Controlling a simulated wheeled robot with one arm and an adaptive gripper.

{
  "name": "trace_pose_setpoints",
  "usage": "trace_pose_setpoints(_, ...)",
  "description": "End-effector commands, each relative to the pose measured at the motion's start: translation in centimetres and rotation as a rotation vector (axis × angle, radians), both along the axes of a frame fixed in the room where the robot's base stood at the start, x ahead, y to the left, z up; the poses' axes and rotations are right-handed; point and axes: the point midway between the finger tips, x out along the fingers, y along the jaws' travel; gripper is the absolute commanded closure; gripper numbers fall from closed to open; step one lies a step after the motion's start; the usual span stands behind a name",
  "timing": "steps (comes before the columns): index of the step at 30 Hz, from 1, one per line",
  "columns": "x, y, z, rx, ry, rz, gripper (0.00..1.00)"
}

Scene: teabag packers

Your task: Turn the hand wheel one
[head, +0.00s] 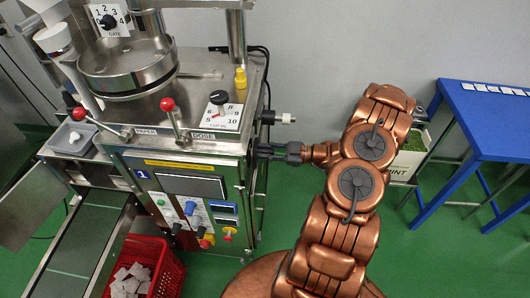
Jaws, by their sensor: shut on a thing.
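The packing machine (150,162) marked with a blue "1" stands at the left centre. My gripper (262,150) comes in from the right and reaches the machine's right side. Its dark fingers are shut on the hand wheel there, which is seen edge-on and mostly hidden by the fingers and the machine's side. How far the wheel is turned cannot be seen.
A shaft with a pale knob (287,118) sticks out just above my gripper. Levers with red balls (167,104) and a dose dial (218,98) sit on top. A red basket (146,257) holds teabags. A blue table (490,120) stands at right.

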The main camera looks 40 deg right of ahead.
Motion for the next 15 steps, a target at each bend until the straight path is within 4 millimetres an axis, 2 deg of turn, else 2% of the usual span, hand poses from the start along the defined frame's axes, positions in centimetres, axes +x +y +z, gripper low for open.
trace_pose_setpoints(15, 0.23, -0.26, 0.16, 0.047, 0.053, -0.002, 1.00)
